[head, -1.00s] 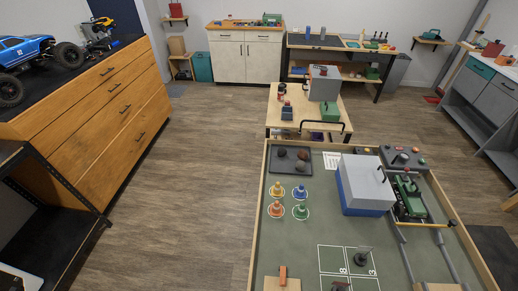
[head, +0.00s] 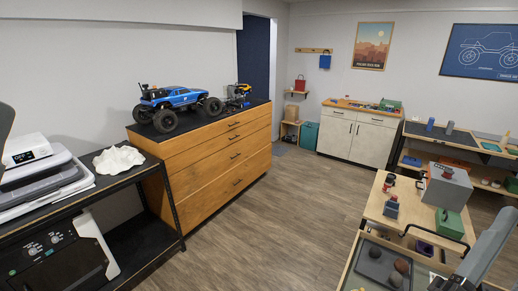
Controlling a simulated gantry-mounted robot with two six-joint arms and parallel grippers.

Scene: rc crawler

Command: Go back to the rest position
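Neither of my grippers shows in the head view, so I cannot see their fingers or whether they hold anything. A grey jointed shape (head: 487,250) rises at the lower right edge, cut off by the frame; I cannot tell for sure whether it is part of my arm. A dark shape is cut off at the left edge.
A black shelf (head: 150,170) with a printer stands at the left. Beside it is a wooden drawer cabinet (head: 215,160) bearing a blue crawler truck (head: 175,102). A tray (head: 384,262) of rocks lies on the worktable at lower right. The wooden floor (head: 290,220) between is clear.

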